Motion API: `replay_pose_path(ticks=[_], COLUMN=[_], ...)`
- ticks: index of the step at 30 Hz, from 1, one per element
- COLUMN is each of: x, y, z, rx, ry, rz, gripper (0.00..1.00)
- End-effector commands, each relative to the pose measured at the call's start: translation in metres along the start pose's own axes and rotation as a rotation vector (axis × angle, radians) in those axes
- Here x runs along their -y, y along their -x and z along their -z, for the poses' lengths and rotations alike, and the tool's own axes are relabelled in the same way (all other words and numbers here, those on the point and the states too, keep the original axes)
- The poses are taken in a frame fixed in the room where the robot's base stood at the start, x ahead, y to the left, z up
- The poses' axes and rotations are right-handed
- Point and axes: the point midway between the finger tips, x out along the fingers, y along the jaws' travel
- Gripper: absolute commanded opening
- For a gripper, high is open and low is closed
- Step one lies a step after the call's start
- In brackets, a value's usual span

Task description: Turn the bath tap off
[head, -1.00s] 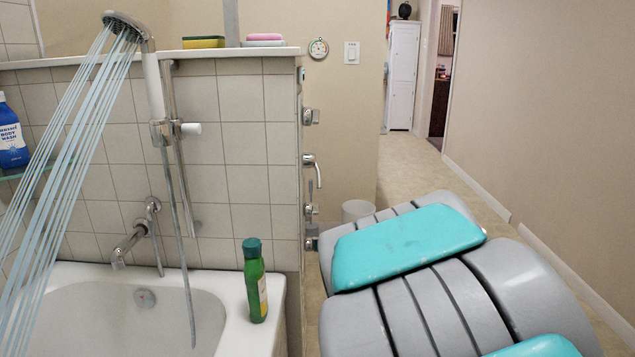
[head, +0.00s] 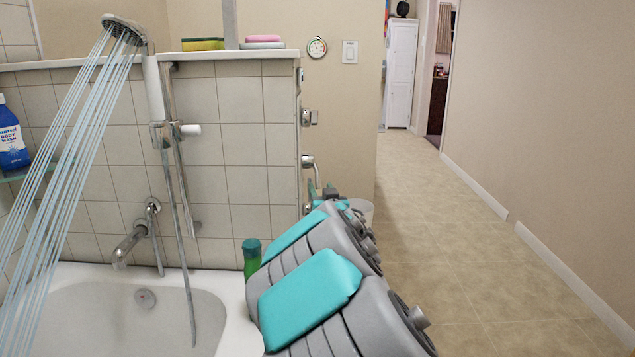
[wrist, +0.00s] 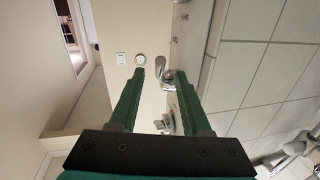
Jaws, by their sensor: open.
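The shower head (head: 122,22) at upper left is running, with streams of water falling into the bath (head: 70,285). The bath spout (head: 128,243) is chrome, on the tiled wall; I see no water from it. On the end of the half wall are a chrome knob (head: 310,117) and a curved chrome fitting (head: 310,165), partly hidden by my arm. In the wrist view my gripper (wrist: 160,76) is open and empty, its green fingers pointing at this wall end. A curved chrome fitting (wrist: 173,79) shows by the right fingertip, and a round chrome fitting (wrist: 166,123) shows between the fingers.
A green bottle (head: 251,257) stands on the bath rim, partly hidden by my arm. A blue body wash bottle (head: 11,135) is on a shelf at left. A sponge (head: 203,44) and pink soap (head: 263,39) lie on the ledge. The floor (head: 450,255) at right is clear.

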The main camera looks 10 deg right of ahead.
Motion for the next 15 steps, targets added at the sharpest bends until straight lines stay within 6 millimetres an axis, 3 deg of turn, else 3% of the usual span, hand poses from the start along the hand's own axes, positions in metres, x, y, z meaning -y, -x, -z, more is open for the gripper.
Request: replay_pose_path(ticks=[6, 15], x=[-0.001, -0.001], y=[-0.031, -0.05], z=[0.0, -0.002], rx=[-0.001, 0.003], ry=[-0.001, 0.0], rz=[0.001, -0.002], gripper=[0.48, 0.48])
